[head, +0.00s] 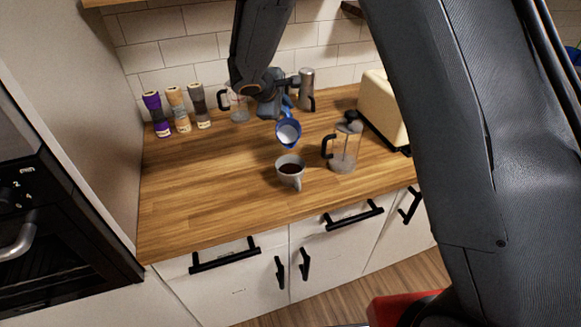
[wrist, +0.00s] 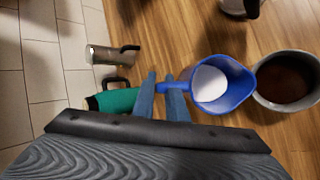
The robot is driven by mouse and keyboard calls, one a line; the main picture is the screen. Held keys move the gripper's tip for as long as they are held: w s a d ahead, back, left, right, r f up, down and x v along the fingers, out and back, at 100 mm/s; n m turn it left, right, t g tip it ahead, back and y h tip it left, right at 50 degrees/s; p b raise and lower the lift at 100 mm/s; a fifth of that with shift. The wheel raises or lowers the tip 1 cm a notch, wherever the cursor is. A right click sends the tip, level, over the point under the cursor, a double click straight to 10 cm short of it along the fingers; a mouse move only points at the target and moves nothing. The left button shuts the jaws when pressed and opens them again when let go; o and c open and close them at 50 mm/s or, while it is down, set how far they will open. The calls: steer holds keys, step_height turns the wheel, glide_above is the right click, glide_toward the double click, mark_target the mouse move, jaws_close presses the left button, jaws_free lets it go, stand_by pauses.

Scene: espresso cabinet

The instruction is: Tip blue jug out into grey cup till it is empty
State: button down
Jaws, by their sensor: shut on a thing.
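The blue jug (head: 288,131) holds a white liquid and is in the grip of my gripper (wrist: 162,86), just behind the grey cup in the head view. In the wrist view the blue jug (wrist: 243,84) has its spout side close to the cup's rim. I cannot tell from these views how far it is tilted. The grey cup (head: 291,180) stands on the wooden counter with dark liquid inside; it also shows at the right of the wrist view (wrist: 262,100). My gripper's blue fingers are shut on the jug's handle.
A French press (head: 344,148) stands right of the cup. A cream toaster (head: 384,108) is farther right. A steel pot (head: 307,88) and a glass jug (head: 238,104) stand behind. Several bottles (head: 178,110) line the back left. The front-left counter is clear.

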mark_target(287, 105)
steer(key=shift+s+r+m+t+b, duration=0.3)
steer(key=shift+s+r+t+b, duration=0.65)
steer(key=shift+b, duration=2.1)
steer(key=shift+s+r+t+b, duration=0.25)
steer(key=shift+t+b, duration=0.4)
steer(key=shift+b, duration=0.25)
steer(key=shift+s+r+t+b, duration=0.3)
steer(key=shift+r+t+b, duration=0.15)
steer(key=shift+b, duration=0.2)
steer(key=shift+s+r+m+t+h+b, duration=0.4)
steer(key=shift+s+t+b, duration=0.35)
steer(key=shift+b, duration=0.5)
steer(key=s+t+b, duration=0.1)
steer(key=s+b, duration=0.1)
steer(key=b, duration=0.2)
steer(key=shift+r, duration=0.15)
steer(key=w+g+p, duration=0.1)
steer(key=w+p, duration=0.1)
steer(key=p, duration=0.2)
steer(key=w+f+g+p, duration=0.1)
steer(key=w+g+p, duration=0.1)
steer(key=p, duration=0.2)
steer(key=shift+n+p, duration=0.3)
steer(key=shift+p, duration=0.1)
steer(key=shift+w+f+g+y, duration=0.15)
steer(key=shift+f+g+y, duration=0.15)
steer(key=shift+f, duration=0.15)
